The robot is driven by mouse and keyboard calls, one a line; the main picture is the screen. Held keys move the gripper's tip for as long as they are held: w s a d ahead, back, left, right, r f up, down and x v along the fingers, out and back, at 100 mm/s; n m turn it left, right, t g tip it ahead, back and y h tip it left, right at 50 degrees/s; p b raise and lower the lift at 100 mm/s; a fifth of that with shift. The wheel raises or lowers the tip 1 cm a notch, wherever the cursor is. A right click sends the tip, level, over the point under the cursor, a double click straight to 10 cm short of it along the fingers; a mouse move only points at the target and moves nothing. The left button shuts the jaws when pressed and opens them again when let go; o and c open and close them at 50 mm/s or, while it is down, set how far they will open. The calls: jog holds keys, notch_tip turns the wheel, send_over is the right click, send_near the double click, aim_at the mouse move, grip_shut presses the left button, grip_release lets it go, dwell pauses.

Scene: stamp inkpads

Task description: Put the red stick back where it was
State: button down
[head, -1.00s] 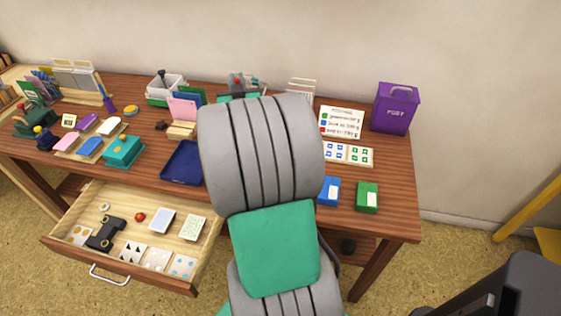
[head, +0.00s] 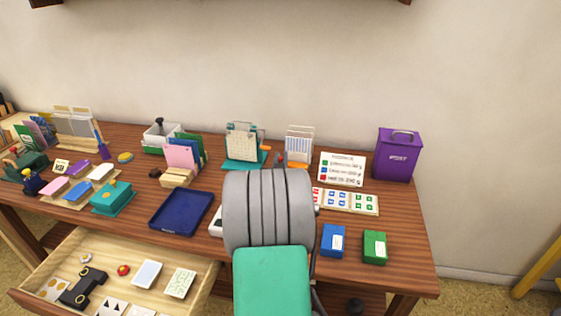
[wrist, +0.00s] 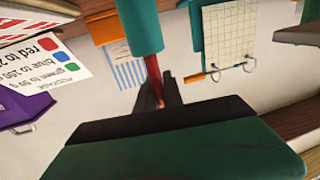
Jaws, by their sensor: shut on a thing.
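My gripper (wrist: 168,85) shows in the wrist view, its dark fingers shut on the thin red stick (wrist: 154,80). The stick runs up to a teal cylindrical piece (wrist: 145,26); I cannot tell whether that piece belongs to the stick. The fingers hide part of the stick. In the head view my grey and green arm hides most of the gripper, which seems to be above the rear of the desk. In the wrist view, the calendar (wrist: 236,35) hangs behind and right of the stick, and the striped paper rack (wrist: 130,70) is to its left.
In the head view, the calendar stand (head: 245,142) and paper rack (head: 298,143) stand at the back. The price sign (head: 342,168) and purple post box (head: 396,155) are to the right. A blue tray (head: 180,212) lies left of my arm. The drawer (head: 215,270) is open.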

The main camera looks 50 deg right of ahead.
jog(key=shift+r, duration=0.1)
jog(key=shift+f, duration=0.2)
jog(key=c, duration=1.5)
grip_release()
jog(key=shift+r, duration=0.1)
jog(key=v, duration=1.2)
jog(key=shift+r+b, duration=0.1)
jog(key=shift+b, duration=0.25)
